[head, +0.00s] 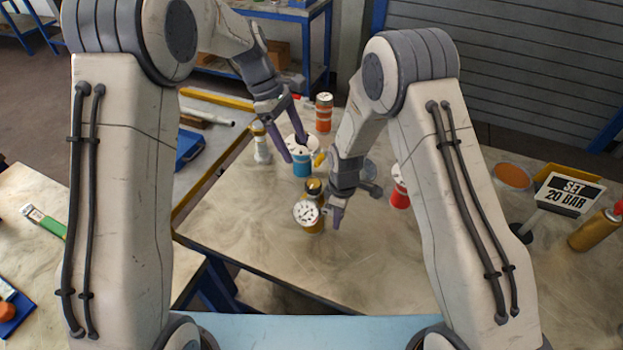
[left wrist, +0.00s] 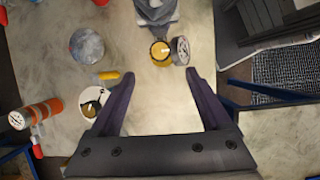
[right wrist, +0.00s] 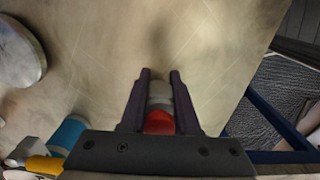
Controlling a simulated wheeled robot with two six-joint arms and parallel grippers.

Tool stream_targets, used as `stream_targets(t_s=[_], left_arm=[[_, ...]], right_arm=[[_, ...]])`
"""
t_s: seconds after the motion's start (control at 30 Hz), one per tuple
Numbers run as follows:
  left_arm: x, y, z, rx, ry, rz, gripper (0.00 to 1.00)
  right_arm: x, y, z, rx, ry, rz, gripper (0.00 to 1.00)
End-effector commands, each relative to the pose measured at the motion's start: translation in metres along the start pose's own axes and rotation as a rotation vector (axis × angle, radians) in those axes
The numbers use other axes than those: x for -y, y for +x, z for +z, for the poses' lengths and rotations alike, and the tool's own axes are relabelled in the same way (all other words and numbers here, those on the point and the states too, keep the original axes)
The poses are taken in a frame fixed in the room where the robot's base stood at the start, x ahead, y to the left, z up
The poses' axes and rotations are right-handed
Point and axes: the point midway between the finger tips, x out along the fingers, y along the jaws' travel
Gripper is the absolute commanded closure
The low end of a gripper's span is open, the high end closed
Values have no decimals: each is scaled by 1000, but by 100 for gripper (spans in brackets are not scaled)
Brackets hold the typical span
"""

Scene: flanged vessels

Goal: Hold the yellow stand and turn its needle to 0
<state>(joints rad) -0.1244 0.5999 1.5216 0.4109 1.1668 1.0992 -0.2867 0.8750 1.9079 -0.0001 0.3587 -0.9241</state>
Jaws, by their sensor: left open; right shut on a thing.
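In the left wrist view the stand (left wrist: 160,54) shows just beyond my left fingertips. My right gripper (head: 337,218) is beside the stand's right side. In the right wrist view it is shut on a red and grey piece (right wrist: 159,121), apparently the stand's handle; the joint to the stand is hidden. My left gripper (head: 295,150) is open and empty, in front of the blue stand in the head view.
The blue stand (head: 302,169), an orange cylinder (head: 323,112), a white bottle (head: 261,150) and a grey disc (left wrist: 87,45) are nearby. A red stand (head: 400,194) and a "SET 20 BAR" sign (head: 570,193) are at right. The front left tabletop is clear.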

Motion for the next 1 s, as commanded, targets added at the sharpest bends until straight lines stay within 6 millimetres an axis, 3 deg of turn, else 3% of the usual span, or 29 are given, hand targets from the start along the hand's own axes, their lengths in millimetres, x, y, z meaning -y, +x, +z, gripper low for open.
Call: stream_targets(t_s=[0.6, 1.0], left_arm=[[1, 104, 1, 2, 3, -3, 19], [0, 116, 1, 1, 2, 0, 19]], right_arm=[[-1, -1, 0, -1, 0, 2, 100], [-1, -1, 0, -1, 1, 2, 100]])
